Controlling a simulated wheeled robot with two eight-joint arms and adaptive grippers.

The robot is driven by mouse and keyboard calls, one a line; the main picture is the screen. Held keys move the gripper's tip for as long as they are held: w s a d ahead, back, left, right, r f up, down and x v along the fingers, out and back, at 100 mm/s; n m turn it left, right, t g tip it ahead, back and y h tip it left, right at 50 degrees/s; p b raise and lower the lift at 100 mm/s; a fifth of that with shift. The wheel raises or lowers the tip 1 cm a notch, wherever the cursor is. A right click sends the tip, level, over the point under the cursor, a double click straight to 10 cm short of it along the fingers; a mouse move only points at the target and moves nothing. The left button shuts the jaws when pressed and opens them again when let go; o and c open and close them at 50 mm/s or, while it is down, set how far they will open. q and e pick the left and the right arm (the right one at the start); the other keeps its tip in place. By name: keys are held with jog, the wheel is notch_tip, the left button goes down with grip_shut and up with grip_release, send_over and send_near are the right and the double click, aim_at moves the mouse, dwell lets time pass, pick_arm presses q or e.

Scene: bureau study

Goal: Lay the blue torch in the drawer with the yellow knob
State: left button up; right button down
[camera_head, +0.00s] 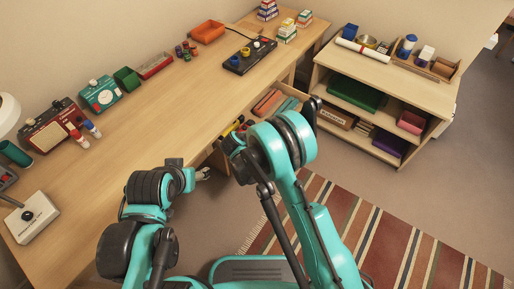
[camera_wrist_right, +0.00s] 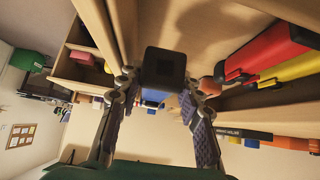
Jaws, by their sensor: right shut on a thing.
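In the right wrist view my right gripper (camera_wrist_right: 158,92) is shut on the blue torch. The torch's black square head (camera_wrist_right: 165,65) faces the camera, and a bit of its blue body (camera_wrist_right: 152,103) shows between the fingers. An open drawer (camera_head: 275,104) under the desk holds orange things. Beside my right arm, another drawer space shows red and yellow things (camera_head: 232,130). No yellow knob can be made out. My left gripper (camera_head: 203,174) is partly visible beside the desk edge; its jaw state is unclear.
A red torch (camera_wrist_right: 268,50) and a yellow one (camera_wrist_right: 292,68) lie close right of my right gripper. The desk (camera_head: 150,125) carries several boxes and devices along its back. A shelf unit (camera_head: 385,75) stands right; a striped rug (camera_head: 340,225) covers the floor.

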jog(key=a+f, duration=0.1)
jog(key=w+a+f, duration=0.1)
jog(key=a, duration=0.1)
jog(key=shift+w+b, duration=0.1)
jog(key=shift+b, duration=0.3)
notch_tip(320, 180, down, 4)
jog(key=shift+f+b, duration=0.1)
jog(key=shift+b, duration=0.9)
jog(key=shift+r, duration=0.2)
jog(key=shift+f, duration=0.15)
jog(key=c, duration=1)
grip_release()
